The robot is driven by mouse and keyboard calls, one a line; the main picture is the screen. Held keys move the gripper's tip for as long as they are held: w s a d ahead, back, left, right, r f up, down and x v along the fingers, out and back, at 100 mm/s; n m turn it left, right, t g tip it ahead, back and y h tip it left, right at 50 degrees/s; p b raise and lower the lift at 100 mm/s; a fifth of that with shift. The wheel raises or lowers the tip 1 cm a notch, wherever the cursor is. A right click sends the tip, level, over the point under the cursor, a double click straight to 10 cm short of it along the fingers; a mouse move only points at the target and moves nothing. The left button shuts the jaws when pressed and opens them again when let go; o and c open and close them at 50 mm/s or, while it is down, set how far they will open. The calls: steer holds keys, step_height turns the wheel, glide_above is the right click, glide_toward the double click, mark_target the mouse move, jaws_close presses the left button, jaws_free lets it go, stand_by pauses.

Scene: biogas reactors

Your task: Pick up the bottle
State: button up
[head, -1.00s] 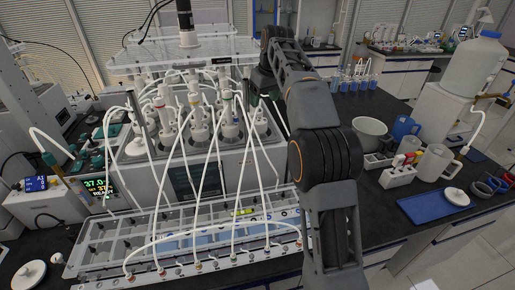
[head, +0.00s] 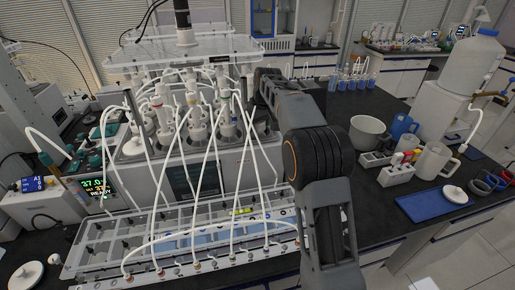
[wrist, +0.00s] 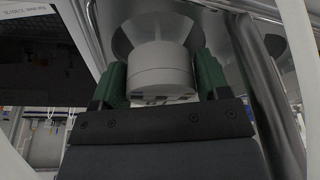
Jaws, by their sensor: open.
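In the wrist view a pale grey, capped bottle (wrist: 160,65), with a flared part behind its cap, stands between the two green fingers of my gripper (wrist: 160,78). The fingers are open on either side of the cap, and I cannot tell whether they touch it. In the head view several white-capped bottles (head: 195,115) stand in the reactor bath at the middle left. There my arm reaches to the bath's right end and hides most of my gripper and the bottle at it.
White tubes (head: 215,150) arch from the bath to the long tray (head: 95,270) in front, close to my arm. A clear raised plate (head: 225,52) lies above the bath.

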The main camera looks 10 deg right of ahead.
steer(key=shift+w+f, duration=0.1)
steer(key=shift+f, duration=0.35)
steer(key=shift+c, duration=0.5)
jaws_close()
steer(key=shift+r, duration=0.1)
